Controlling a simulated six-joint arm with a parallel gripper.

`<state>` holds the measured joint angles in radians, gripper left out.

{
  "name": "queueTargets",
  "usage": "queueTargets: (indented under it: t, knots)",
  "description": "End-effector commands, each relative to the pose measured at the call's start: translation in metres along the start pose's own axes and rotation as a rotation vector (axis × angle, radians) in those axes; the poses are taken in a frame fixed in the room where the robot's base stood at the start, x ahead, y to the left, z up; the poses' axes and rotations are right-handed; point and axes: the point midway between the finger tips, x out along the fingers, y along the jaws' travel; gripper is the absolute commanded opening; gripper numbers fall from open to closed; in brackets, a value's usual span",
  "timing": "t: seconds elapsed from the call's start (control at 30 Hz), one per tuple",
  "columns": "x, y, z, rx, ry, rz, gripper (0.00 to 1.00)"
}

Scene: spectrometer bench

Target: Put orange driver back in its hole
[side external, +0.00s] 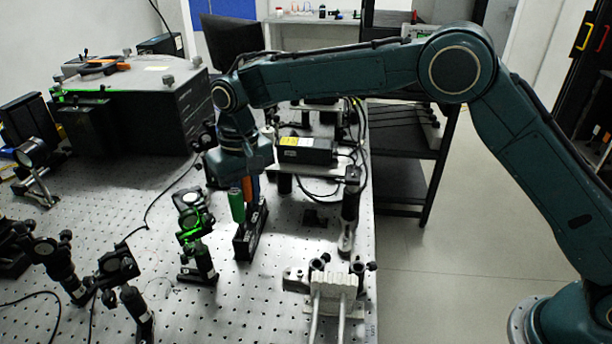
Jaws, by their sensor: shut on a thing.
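The orange driver (251,190) hangs upright under my gripper (251,177), which is shut on it. The driver is just above or partly in the black holder block (245,244); I cannot tell which, as its lower end is hidden. A green driver (236,206) stands in the same holder, in front and to the left of the orange one. The holder's holes are too small and covered to make out. My gripper's fingertips are mostly hidden by its body and the drivers.
Optical mounts on posts (194,232) stand close left of the holder. A black laser box (305,150) and a post (350,208) stand to the right. A white clamp fixture (335,285) sits at the front right. The perforated bench top (245,300) is bare in front of the holder.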

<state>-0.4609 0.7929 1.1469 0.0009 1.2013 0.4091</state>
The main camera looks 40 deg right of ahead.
Motion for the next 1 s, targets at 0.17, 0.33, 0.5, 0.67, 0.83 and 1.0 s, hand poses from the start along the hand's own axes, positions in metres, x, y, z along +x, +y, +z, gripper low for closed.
queueTargets:
  t: [0.17,0.33,0.5,0.67,0.83,1.0]
  knots:
    - [0.0033,0.0,-0.0001,0.0,0.001,0.0,0.0]
    - [0.0046,-0.0001,-0.0001,0.0,0.001,-0.001,0.0]
    - [0.0046,0.0,-0.0001,0.0,0.001,0.0,0.0]
    - [0.0046,0.0,-0.0001,0.0,0.001,0.0,0.44]
    - [0.0046,0.0,-0.0001,0.0,0.001,0.0,0.46]
    - [0.0044,0.0,0.0,0.0,0.0,0.0,0.46]
